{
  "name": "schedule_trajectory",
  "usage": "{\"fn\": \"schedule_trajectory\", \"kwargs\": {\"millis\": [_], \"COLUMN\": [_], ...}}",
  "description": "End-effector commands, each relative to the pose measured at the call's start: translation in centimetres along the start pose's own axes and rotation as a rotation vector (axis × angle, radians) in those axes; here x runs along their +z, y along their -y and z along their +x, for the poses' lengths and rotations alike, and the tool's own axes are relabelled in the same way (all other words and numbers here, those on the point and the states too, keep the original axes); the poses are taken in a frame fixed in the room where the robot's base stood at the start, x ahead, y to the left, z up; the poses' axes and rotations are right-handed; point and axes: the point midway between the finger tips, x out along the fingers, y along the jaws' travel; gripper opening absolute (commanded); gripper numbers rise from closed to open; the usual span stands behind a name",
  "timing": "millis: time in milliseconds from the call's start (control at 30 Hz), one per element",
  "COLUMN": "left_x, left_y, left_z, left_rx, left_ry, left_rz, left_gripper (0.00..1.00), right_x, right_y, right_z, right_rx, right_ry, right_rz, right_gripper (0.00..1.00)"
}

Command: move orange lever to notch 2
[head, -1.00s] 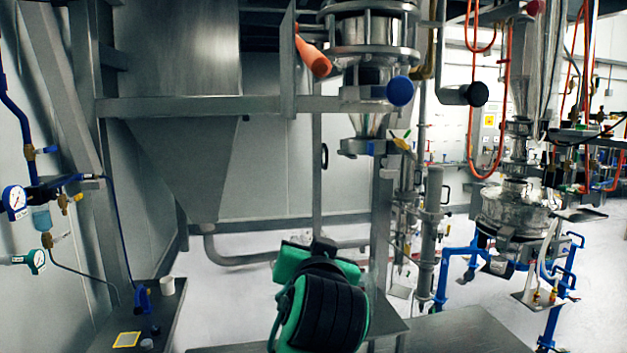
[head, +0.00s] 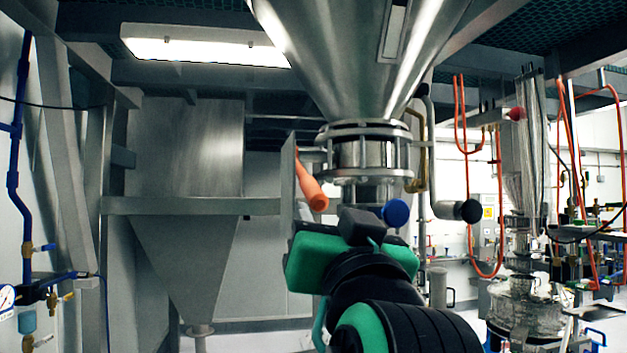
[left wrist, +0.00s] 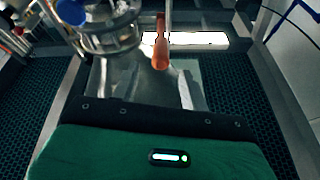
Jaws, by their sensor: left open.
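The orange lever (head: 311,186) is a rounded grip at the left side of the round metal valve assembly, under the large steel hopper. It slants down and to the right in the head view. It also shows in the left wrist view (left wrist: 160,53), top centre, apart from my gripper. My left gripper (head: 355,228), green and black, is raised just below and in front of the lever in the head view. It is open and appears empty; its fingertips are mostly hidden behind its own body. I cannot read notch marks. My right gripper is out of view.
A blue knob (head: 396,212) sits right of the lever, close to my gripper in the picture. A black knob (head: 467,210) on a grey pipe is further right. A steel plate (head: 288,185) stands left of the lever. The steel hopper (head: 365,55) hangs above.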

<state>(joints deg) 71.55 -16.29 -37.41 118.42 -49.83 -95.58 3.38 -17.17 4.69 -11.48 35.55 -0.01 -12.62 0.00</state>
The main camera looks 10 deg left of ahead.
Motion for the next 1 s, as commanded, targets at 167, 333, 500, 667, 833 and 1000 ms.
{"fn": "schedule_trajectory", "kwargs": {"millis": [167, 333, 500, 667, 833, 1000], "left_x": [-0.5, -0.4, -0.2, -0.1, 0.0, 0.0], "left_y": [0.2, 0.1, 0.1, 0.0, 0.0, 0.0], "left_z": [3.9, 6.8, 8.7, 9.6, 9.7, 9.7], "left_rx": [-0.002, -0.001, 0.000, 0.001, 0.002, 0.001], "left_ry": [0.002, 0.002, 0.002, 0.001, 0.000, 0.001], "left_rz": [0.005, 0.004, 0.002, 0.001, -0.001, -0.001], "left_gripper": [0.45, 0.45, 0.45, 0.45, 0.45, 0.41], "right_x": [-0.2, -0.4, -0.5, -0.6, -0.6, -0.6], "right_y": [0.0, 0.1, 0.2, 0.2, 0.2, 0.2], "right_z": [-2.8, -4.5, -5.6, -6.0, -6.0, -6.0], "right_rx": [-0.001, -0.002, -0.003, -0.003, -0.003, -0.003], "right_ry": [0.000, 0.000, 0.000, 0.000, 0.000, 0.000], "right_rz": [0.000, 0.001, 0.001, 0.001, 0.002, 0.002], "right_gripper": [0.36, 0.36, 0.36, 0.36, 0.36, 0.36]}}
